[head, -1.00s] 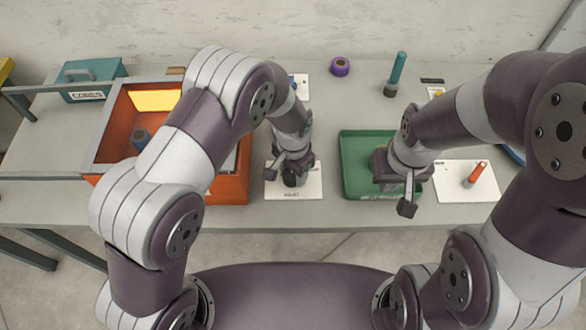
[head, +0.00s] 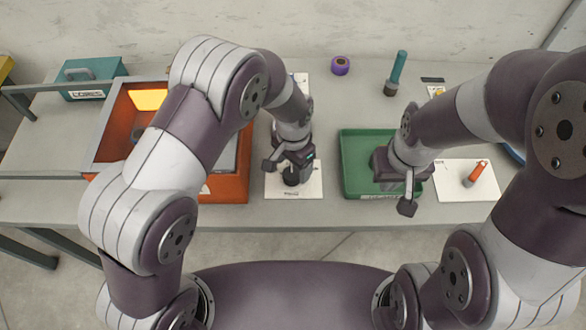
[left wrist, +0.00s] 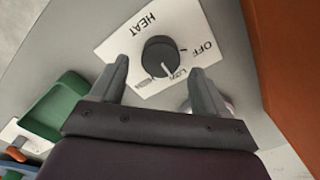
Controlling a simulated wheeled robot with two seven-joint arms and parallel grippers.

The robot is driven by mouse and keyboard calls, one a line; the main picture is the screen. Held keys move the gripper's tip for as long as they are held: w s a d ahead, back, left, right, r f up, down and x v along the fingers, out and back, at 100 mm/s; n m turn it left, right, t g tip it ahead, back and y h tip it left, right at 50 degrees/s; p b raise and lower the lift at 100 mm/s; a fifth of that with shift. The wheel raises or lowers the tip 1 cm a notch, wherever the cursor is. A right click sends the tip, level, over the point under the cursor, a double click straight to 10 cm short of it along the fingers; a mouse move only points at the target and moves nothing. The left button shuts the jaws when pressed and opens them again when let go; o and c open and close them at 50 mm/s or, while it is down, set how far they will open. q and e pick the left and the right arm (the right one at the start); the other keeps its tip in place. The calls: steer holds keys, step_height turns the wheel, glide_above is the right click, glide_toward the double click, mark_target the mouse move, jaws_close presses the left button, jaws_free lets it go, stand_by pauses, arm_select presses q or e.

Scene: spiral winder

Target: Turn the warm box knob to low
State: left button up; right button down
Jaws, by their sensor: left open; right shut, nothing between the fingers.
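The warm box knob (left wrist: 158,54) is a round black dial with a white pointer line on a white card (left wrist: 115,45) marked HEAT, OFF, LOW and a partly hidden label. In the left wrist view its pointer is directed down, near the LOW print; its exact setting is hard to read. My left gripper (left wrist: 160,68) is open, with one finger on either side of the knob and gaps visible. In the head view my left gripper (head: 287,163) is over the card beside the orange warm box (head: 228,190). My right gripper (head: 408,200) is shut and empty over the green tray.
The green tray (head: 352,170) stands right of the card. A white card (head: 452,190) with an orange tool (head: 475,174) lies farther right. A purple ring (head: 340,66) and a teal-handled tool (head: 398,68) are at the back. A teal case (head: 92,75) stands back left.

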mark_target(293, 172)
arm_select(q)
step_height(293, 172, up, 9)
steer(key=shift+r, duration=0.2)
stand_by(0.4)
